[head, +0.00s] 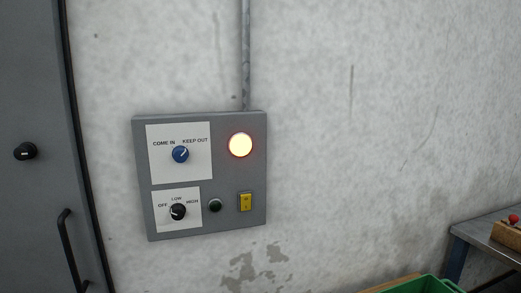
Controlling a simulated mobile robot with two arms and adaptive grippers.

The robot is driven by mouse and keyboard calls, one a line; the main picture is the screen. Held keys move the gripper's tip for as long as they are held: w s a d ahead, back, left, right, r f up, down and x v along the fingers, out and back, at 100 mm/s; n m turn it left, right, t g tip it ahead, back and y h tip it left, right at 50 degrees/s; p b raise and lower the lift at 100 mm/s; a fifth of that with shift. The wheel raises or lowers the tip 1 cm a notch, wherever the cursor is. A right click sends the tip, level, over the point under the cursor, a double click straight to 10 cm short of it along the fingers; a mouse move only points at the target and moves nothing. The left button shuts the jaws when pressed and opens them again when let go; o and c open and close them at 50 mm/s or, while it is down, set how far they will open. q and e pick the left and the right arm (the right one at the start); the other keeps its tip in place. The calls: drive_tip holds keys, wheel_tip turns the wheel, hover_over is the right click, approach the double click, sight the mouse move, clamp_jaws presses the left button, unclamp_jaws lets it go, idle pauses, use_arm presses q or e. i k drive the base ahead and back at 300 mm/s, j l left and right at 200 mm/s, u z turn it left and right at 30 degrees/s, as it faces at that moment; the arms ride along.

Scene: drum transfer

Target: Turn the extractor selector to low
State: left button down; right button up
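A grey control panel (259,185) is fixed to the wall left of centre. On its lower left, a white plate marked OFF, LOW and HIGH carries a small black selector knob (178,212). The knob's white mark appears to point left, toward OFF, though it is small. LOW is printed above the knob and HIGH to its upper right. Neither of my grippers shows in the head view.
Above is a blue knob (180,154), its mark toward KEEP OUT. A lamp (240,145) glows. A dark button (215,205) and yellow switch (246,202) sit beside the selector. A grey door (30,90) stands left; a green crate (433,285) and bench (478,232) lower right.

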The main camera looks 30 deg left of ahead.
sight(177, 211)
drive_tip(key=u, duration=1.35)
